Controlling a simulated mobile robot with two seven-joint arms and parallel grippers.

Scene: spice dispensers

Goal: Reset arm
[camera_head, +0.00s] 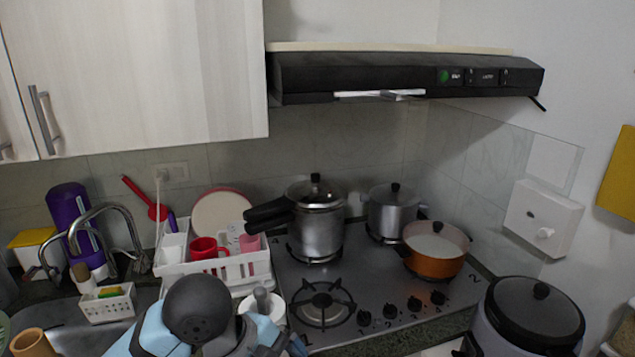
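My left arm, blue, grey and black, is folded at the bottom of the head view, in front of the sink and dish rack. Dark grey parts at its right end look like my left gripper (287,344), low in front of the counter edge. The bottom edge cuts it off and its fingers are too unclear to tell open from shut. I see nothing clearly held. My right gripper is not in view.
The stove (385,285) holds a pressure cooker (318,222), a steel pot (393,212) and an orange pan (435,256); its front-left burner is bare. A white dish rack (215,265), sink faucet (105,225) and large black-lidded cooker (535,315) stand nearby.

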